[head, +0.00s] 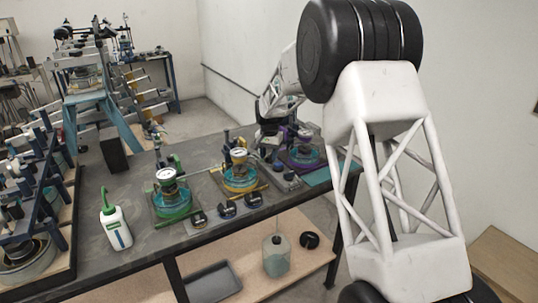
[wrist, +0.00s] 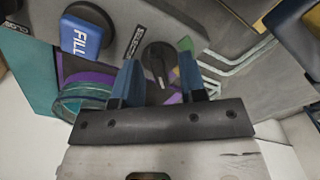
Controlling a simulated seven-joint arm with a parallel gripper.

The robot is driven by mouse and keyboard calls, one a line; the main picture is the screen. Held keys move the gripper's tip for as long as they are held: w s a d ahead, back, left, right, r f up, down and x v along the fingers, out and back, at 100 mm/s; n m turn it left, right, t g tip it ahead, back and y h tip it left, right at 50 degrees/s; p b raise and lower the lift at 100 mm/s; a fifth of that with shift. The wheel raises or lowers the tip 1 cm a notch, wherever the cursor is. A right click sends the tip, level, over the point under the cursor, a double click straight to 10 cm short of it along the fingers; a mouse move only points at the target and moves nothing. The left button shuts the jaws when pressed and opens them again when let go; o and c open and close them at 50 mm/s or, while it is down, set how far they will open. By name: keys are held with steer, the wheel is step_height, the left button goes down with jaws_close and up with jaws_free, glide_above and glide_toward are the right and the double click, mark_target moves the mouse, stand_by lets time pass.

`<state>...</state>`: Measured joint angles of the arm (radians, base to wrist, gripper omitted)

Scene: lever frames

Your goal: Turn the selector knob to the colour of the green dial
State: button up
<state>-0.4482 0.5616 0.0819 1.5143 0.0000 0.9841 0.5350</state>
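The selector knob (wrist: 158,58) is a dark round knob with a pale pointer line, on a grey panel in the wrist view. A green patch (wrist: 185,45) lies beside it, and a purple patch (wrist: 175,98) lies close by, partly hidden by a finger. My gripper (wrist: 159,62) is open, its two blue fingers apart with the knob showing between and beyond them. I cannot tell whether they touch it. The green dial (head: 167,175) stands on a green-ringed glass base at the left of the row in the head view.
A yellow dial (head: 239,156) and a purple-based dial (head: 304,136) stand along the bench (head: 130,245). Several dark knobs sit in front. A white bottle (head: 116,228) stands at left. In the wrist view, a blue FILL button (wrist: 85,32) and purple-ringed glass (wrist: 85,95) are close to my gripper.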

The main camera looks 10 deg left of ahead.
jaws_close()
